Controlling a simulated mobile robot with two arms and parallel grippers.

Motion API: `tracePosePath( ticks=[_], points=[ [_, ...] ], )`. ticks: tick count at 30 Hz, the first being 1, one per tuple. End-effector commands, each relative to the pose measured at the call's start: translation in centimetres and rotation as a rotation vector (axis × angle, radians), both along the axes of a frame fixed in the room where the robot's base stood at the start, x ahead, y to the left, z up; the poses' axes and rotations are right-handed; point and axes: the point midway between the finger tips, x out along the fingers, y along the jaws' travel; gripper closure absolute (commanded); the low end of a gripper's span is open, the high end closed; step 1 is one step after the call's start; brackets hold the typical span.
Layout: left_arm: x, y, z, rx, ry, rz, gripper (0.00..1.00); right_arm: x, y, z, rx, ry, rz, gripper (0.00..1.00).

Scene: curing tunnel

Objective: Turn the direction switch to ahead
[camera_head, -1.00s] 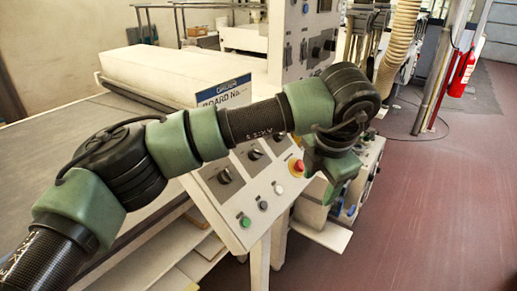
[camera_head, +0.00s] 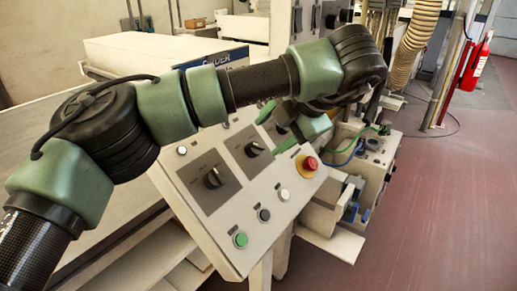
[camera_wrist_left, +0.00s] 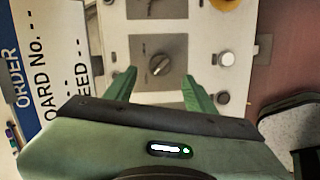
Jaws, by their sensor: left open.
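The sloped control panel (camera_head: 225,225) carries dark square plates with black rotary switches. One switch (camera_head: 213,178) is in full view and another (camera_head: 254,149) is higher up, close to my arm. I cannot read their labels, so I cannot tell which is the direction switch. My left gripper (camera_head: 292,124) is above the panel's upper part, its fingertips partly hidden. In the left wrist view my left gripper (camera_wrist_left: 160,82) is open and empty, its green fingers apart. A rotary switch (camera_wrist_left: 160,65) shows between and beyond the fingertips, its handle slanted. Contact is not visible.
A red emergency stop (camera_head: 308,165) on a yellow base sits on the panel's right edge, with a white button (camera_head: 284,194), a dark button (camera_head: 264,214) and a green button (camera_head: 240,240) below. A blue-and-white order sign (camera_wrist_left: 30,70) stands left. Red floor (camera_head: 420,225) is clear at right.

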Motion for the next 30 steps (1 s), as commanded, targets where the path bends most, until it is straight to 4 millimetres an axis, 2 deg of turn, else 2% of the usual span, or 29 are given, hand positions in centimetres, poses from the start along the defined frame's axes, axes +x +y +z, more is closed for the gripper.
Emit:
tracePosePath(
  ticks=[12, 17, 24, 26, 30],
  points=[
    [3.1, 2.6, -4.5, -0.001, 0.003, 0.001, 0.45, 0.3, 0.0, 1.2, 0.001, -0.003, 0.001, 0.64],
    [3.5, 2.9, -5.3, 0.0, 0.002, 0.0, 0.45, 0.4, 0.1, 1.3, 0.001, -0.005, 0.001, 0.64],
    [3.6, 3.0, -5.4, -0.001, 0.001, -0.001, 0.45, 0.6, 0.1, 1.3, 0.002, -0.008, 0.002, 0.64],
    [3.6, 3.0, -5.4, 0.0, 0.001, -0.001, 0.59, 0.6, 0.1, 1.3, 0.002, -0.008, 0.002, 0.64],
    [3.6, 2.9, -5.4, 0.0, 0.001, -0.001, 0.98, 0.6, 0.1, 1.3, 0.002, -0.008, 0.002, 0.64]
  ],
)
